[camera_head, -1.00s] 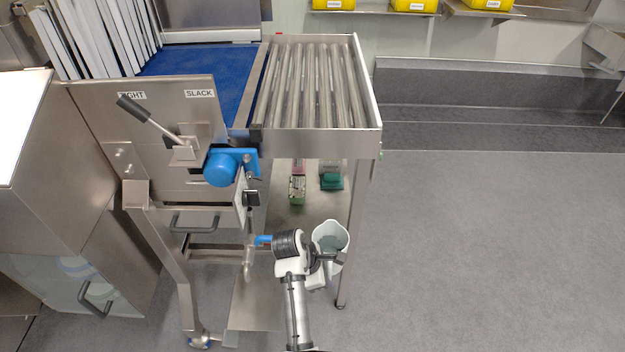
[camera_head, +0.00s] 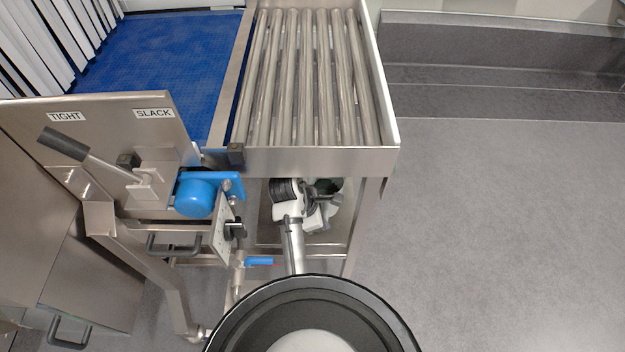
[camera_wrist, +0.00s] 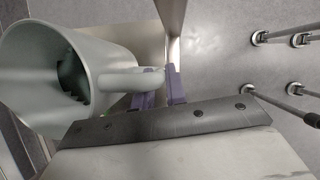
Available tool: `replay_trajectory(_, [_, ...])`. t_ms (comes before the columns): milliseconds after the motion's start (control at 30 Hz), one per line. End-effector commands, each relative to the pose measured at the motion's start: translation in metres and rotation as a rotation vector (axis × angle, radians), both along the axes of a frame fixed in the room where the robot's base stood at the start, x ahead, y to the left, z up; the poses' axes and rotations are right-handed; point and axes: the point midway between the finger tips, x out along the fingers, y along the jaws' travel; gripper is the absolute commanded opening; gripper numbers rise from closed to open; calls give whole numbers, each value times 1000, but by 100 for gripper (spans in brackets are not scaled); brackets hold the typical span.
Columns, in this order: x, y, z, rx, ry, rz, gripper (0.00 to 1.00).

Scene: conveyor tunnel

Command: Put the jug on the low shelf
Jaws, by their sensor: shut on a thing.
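The jug (camera_wrist: 75,70) is pale green-white. In the wrist view its open mouth shows at left, and its handle reaches right to the purple fingers of my gripper (camera_wrist: 160,90), which are shut on it. In the head view my gripper (camera_head: 322,192) and a pale part of the jug (camera_head: 318,218) are under the front end of the roller conveyor, mostly hidden by my arm. The low shelf (camera_head: 264,228) shows only in part beneath the rollers. I cannot tell whether the jug touches it.
The roller bed (camera_head: 312,80) overhangs the shelf. A steel leg (camera_head: 365,225) stands to the right. A blue-handled valve (camera_head: 258,261) and a blue motor (camera_head: 195,195) are at left. Open grey floor (camera_head: 500,220) lies at right. Items on the shelf are mostly hidden.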

Motion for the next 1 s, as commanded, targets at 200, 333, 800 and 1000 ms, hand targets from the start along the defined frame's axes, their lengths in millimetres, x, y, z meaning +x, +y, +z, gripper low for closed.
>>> replay_trajectory(200, [-1,0,-32,-2,3,0,0])
replay_trajectory(333, [0,0,-49,-1,0,-1,0])
replay_trajectory(800, [1,0,-95,-1,-2,0,0])
replay_trajectory(1000, [1,0,-97,0,-4,-1,0])
